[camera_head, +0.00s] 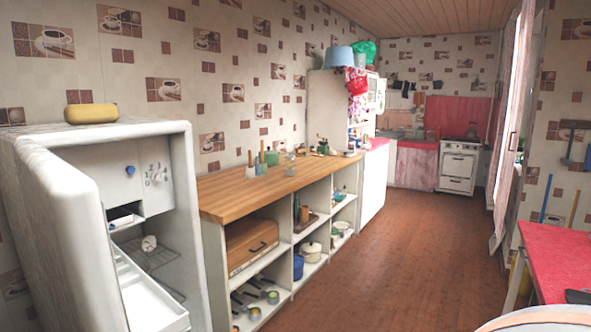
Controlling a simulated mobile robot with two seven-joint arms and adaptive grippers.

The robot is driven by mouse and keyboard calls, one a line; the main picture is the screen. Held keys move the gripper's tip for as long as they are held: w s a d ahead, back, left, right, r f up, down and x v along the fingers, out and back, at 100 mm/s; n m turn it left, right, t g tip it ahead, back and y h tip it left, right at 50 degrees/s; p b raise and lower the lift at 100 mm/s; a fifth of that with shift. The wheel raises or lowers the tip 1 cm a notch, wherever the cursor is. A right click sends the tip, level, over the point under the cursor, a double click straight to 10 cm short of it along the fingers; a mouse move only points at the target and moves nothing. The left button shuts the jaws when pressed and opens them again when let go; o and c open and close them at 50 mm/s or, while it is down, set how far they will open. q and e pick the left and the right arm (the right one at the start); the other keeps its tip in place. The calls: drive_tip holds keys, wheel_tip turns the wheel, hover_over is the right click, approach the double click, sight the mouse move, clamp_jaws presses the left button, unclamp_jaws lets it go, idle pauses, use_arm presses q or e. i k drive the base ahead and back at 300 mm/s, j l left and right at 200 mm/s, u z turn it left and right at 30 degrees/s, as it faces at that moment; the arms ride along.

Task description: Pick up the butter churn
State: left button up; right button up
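I cannot make out a butter churn with certainty. Small items (323,147) stand along the far part of the wooden counter (250,192), too small to name surely. A brown upright object (304,214) stands in an upper compartment of the open shelving under that counter; I cannot tell what it is. Neither of my grippers is in view.
An open white fridge (178,190) stands at the left with a yellow container (90,113) on top. A red-topped table (558,252) is at the right. A white stove (458,167) stands at the far end. The brown floor (400,240) between is clear.

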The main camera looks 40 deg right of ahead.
sight(289, 160)
drive_tip(key=k+z, duration=0.15)
drive_tip(key=z, duration=0.3)
drive_tip(key=k+z, duration=0.15)
drive_tip(key=z, duration=0.35)
drive_tip(key=i+l+z, duration=0.15)
drive_tip(key=z, duration=0.25)
drive_tip(key=i+l+z, duration=0.1)
drive_tip(key=z, duration=0.25)
drive_tip(key=i+z, duration=0.4)
drive_tip(key=i+u, duration=0.15)
drive_tip(key=i, duration=0.55)
drive_tip(key=i+l+u, duration=0.1)
drive_tip(key=i, duration=0.55)
drive_tip(key=i+j, duration=0.15)
drive_tip(key=i, duration=0.55)
drive_tip(key=i+j, duration=0.15)
drive_tip(key=i, duration=0.6)
drive_tip(key=i+l+z, duration=0.1)
drive_tip(key=i+z, duration=0.25)
drive_tip(key=i, duration=1.05)
drive_tip(key=i+u, duration=0.35)
drive_tip(key=i, duration=0.2)
drive_tip(key=i+l+u, duration=0.2)
drive_tip(key=i+u, duration=0.2)
drive_tip(key=i, duration=0.15)
